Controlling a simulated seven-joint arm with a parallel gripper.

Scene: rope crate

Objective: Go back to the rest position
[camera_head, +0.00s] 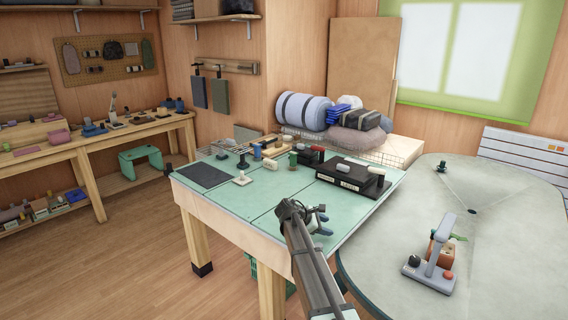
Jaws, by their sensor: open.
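My arm reaches up from the bottom of the head view, and its dark end lies over the front edge of the green-topped workbench (262,212). My gripper (318,222) is at that end, small and partly hidden by the arm's own links. It is open, and I see nothing held in it. A black box with pale labels (349,178) stands on the bench beyond my gripper. I cannot tell how high my gripper is above the bench top.
The bench also bears a dark mat (207,175), a white stand (242,179) and several small tools. At right, a rounded grey table (500,225) bears a grey post stand (441,252) beside an orange block. Floor is open at left.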

